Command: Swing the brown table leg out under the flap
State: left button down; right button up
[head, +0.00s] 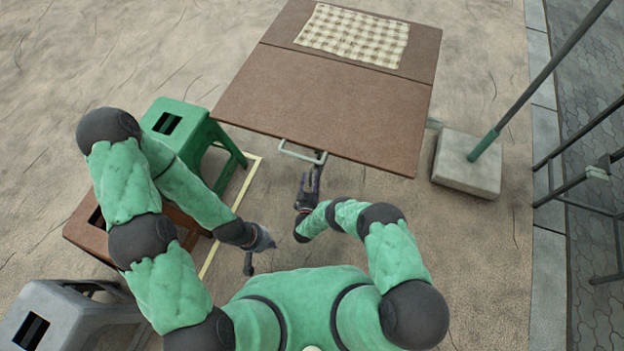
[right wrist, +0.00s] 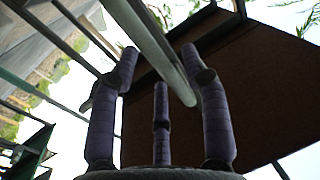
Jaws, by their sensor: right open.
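The brown table's near flap (head: 325,105) lies roughly in line with the rest of the top (head: 415,45). Its dark underside (right wrist: 245,90) fills much of the right wrist view. A pale grey handle (head: 303,153) hangs off its near edge. My right gripper (head: 314,175) is open just below this handle. In the right wrist view, a grey bar (right wrist: 155,50) runs between its open purple fingers; I cannot tell whether they touch. The brown leg is not clearly identifiable in either view. My left gripper (head: 256,257) hangs low, away from the table; its opening is unclear.
A green stool (head: 185,122) stands left of the flap. A brown stool (head: 88,228) and a grey stool (head: 62,312) stand behind my left arm. A square pole base (head: 466,163) sits right of the table. A checked cloth (head: 353,36) lies on the tabletop.

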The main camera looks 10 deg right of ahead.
jog(key=v, duration=1.2)
jog(key=shift+w, duration=0.15)
jog(key=w+d+r+g+y+p, duration=0.2)
jog(key=w+r+g+y+p, duration=0.25)
jog(key=g, duration=0.25)
jog(key=s+d+r+g+y+p, duration=0.3)
jog(key=s+r+g, duration=0.7)
jog(key=s+r, duration=0.8)
jog(key=s+d+y, duration=0.1)
jog(key=s, duration=0.3)
jog(key=shift+s+r+n, duration=0.3)
jog(key=shift+r, duration=0.1)
